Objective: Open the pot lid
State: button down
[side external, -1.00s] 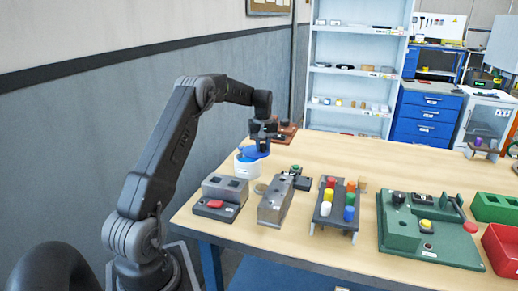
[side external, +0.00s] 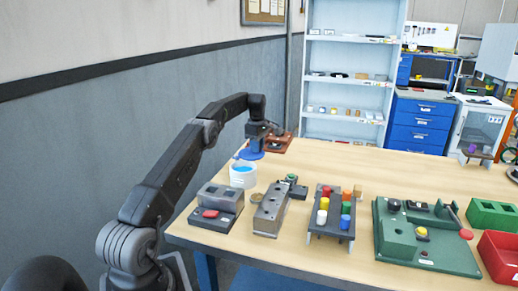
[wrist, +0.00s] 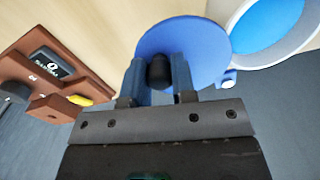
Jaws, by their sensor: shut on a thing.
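The white pot (side external: 243,176) stands near the table's left edge, open at the top, with blue showing inside. In the wrist view the pot (wrist: 309,37) is at the upper right. The blue lid (side external: 250,154) is off the pot, beyond it in the side view. My gripper (wrist: 159,72) is shut on the dark knob of the lid (wrist: 200,38), one finger on each side. In the side view my gripper (side external: 258,141) is just above the lid. I cannot tell whether the lid touches the table.
A brown fixture (side external: 281,142) lies close behind my gripper and shows at left in the wrist view (wrist: 55,72). Grey blocks (side external: 216,207), a rack of coloured pegs (side external: 333,215) and a green fixture (side external: 425,238) stand on the table. The table's back middle is clear.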

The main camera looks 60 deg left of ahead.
jog(key=shift+s+a+n, duration=0.1)
jog(key=shift+a+n, duration=0.5)
jog(key=shift+n, duration=0.2)
jog(key=c, duration=0.9)
grip_release()
jog(key=shift+c, duration=0.2)
